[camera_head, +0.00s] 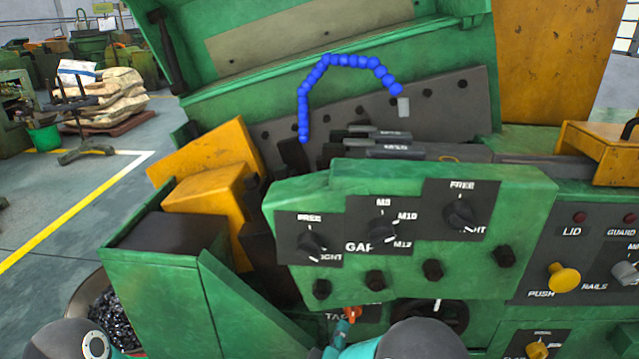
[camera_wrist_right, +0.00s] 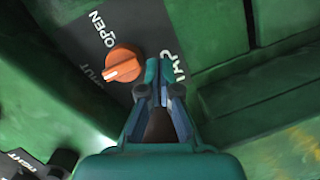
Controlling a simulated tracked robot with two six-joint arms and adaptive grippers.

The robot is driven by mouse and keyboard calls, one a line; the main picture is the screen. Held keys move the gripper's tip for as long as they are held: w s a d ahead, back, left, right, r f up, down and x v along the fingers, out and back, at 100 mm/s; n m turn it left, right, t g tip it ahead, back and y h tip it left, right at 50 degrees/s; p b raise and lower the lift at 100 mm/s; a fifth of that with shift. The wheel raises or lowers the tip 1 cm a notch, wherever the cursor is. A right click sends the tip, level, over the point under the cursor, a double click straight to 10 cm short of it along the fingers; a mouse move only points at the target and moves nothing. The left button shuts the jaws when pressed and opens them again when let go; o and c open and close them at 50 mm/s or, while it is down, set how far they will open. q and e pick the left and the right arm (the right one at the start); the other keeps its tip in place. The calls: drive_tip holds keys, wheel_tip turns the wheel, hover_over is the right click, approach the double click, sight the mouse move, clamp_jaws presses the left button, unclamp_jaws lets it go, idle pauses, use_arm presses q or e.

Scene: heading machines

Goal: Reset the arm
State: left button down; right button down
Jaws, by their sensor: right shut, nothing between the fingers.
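My right gripper (camera_head: 341,335) shows at the bottom middle of the head view, in front of the green machine. In the right wrist view my right gripper (camera_wrist_right: 164,68) is shut and empty, its two teal fingertips close together. An orange knob (camera_wrist_right: 123,63) is just left of the fingertips, on a dark label reading OPEN, TAP and a partly readable "UT". The knob's white mark points to the lower left, toward "UT". The knob (camera_head: 353,313) also shows just above the gripper in the head view. My left gripper is out of view.
The green machine's front panel (camera_head: 400,275) carries several black dials and knobs. A green box (camera_head: 150,270) juts out at the left, above a bin of dark metal pieces (camera_head: 112,318). A blue beaded arc (camera_head: 340,60) rises behind the panel. Open floor (camera_head: 60,205) lies left.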

drive_tip(key=f, duration=0.1)
drive_tip(key=d+f+m+g+y, duration=0.1)
drive_tip(key=f, duration=0.1)
drive_tip(key=d+f+g+y+p, duration=0.1)
drive_tip(key=shift+s+d+f+m, duration=0.2)
drive_tip(key=shift+d+f+m, duration=0.1)
drive_tip(key=shift+f, duration=0.1)
drive_tip(key=s+d+f+m+g+y+p, duration=0.2)
drive_tip(key=s+d+f+m+g+y, duration=0.15)
drive_tip(key=s+f, duration=0.3)
drive_tip(key=s+f+m+g+y+p, duration=0.1)
drive_tip(key=s+f+m+g, duration=0.1)
drive_tip(key=s, duration=0.7)
drive_tip(key=s+d+f+m+g+y+p, duration=0.1)
drive_tip(key=s+m+g, duration=0.4)
drive_tip(key=s, duration=0.5)
wheel_tip(320, 180, down, 2)
drive_tip(key=shift+d+f+g+y+p, duration=0.3)
drive_tip(key=shift+g+y, duration=0.25)
drive_tip(key=shift+g, duration=0.7)
drive_tip(key=shift+m, duration=0.25)
